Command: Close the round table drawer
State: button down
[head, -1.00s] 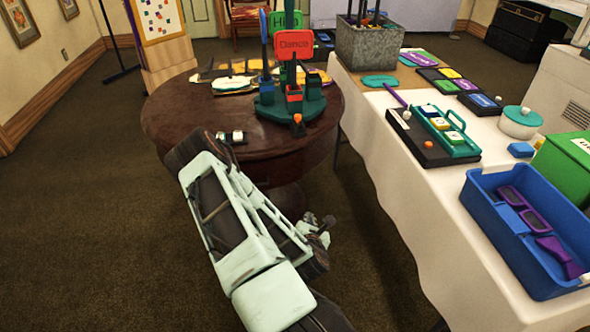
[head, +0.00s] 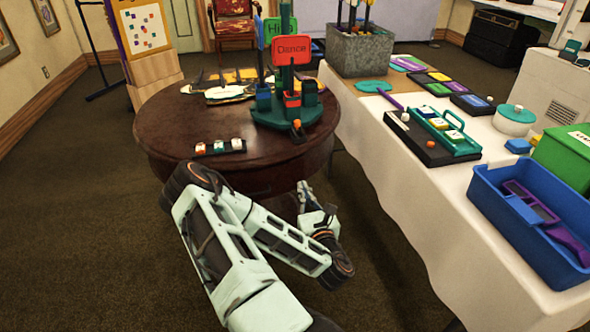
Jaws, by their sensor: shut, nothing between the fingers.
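The round table (head: 165,120) is dark, polished wood and stands left of centre in the head view. Its curved side (head: 255,180) shows below the top's edge. I cannot make out a drawer front or a gap there; my arm covers part of the near side. My gripper (head: 302,190) is small in view, at the near right side of the table, below the top's edge. It is shut and empty. Whether it touches the table I cannot tell.
On the round table stand a green rack (head: 287,110) with signs and a dark strip with small blocks (head: 220,147). A white-clothed table (head: 400,185) on the right bears a blue bin (head: 490,205) and a green box (head: 570,158). Carpet at left is clear.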

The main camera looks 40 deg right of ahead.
aim_at(292, 162)
jog(key=b+x, duration=0.1)
jog(key=x, duration=0.9)
jog(key=shift+w, duration=0.15)
jog(key=shift+f+b, duration=0.1)
jog(key=shift+b, duration=0.2)
jog(key=b+x, duration=0.1)
jog(key=x, duration=0.1)
jog(key=shift+w+f, duration=0.1)
jog(key=shift+w, duration=0.3)
jog(key=shift+d+r, duration=0.1)
jog(key=shift+r, duration=0.15)
